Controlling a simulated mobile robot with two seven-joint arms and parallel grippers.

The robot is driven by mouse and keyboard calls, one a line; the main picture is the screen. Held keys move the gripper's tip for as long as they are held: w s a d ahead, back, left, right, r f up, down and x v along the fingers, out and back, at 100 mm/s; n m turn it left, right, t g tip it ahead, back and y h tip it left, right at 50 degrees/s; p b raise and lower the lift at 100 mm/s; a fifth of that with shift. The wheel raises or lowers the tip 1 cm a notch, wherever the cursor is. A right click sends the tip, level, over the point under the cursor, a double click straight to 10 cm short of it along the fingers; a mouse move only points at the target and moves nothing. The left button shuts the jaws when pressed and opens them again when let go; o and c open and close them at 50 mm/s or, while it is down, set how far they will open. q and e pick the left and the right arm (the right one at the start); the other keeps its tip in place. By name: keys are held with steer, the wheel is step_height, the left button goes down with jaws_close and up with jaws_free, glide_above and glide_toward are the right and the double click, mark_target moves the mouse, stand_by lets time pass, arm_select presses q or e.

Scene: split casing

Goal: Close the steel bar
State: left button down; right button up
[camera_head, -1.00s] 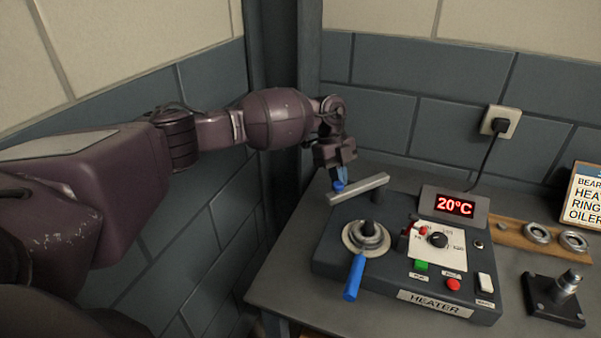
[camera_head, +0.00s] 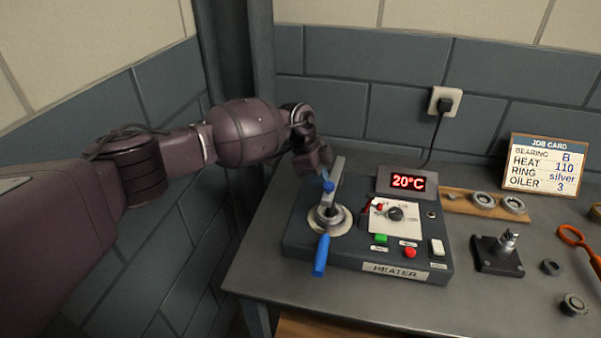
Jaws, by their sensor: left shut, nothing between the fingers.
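The steel bar (camera_head: 336,174) is a grey flat bar on the heater (camera_head: 296,238), pointing toward me, with a blue knob (camera_head: 329,186) on it. Its near end is at the post (camera_head: 328,212) in the round metal seat, and appears to lie over or against it; I cannot tell whether it is fully seated. My left gripper (camera_head: 325,174) is shut and empty, just behind the blue knob and beside the bar; its fingertips are small, and contact with the knob is unclear. My right gripper is not in view.
A blue-handled lever (camera_head: 321,256) sticks out in front of the seat. The display (camera_head: 407,181) reads 20°C. To the right are a wooden board (camera_head: 457,201) with rings, a black stand (camera_head: 497,255) and a job card (camera_head: 545,165). A wall stands close on the left.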

arm_select(q)
steer(key=shift+s+d, duration=0.15)
steer(key=shift+d, duration=0.25)
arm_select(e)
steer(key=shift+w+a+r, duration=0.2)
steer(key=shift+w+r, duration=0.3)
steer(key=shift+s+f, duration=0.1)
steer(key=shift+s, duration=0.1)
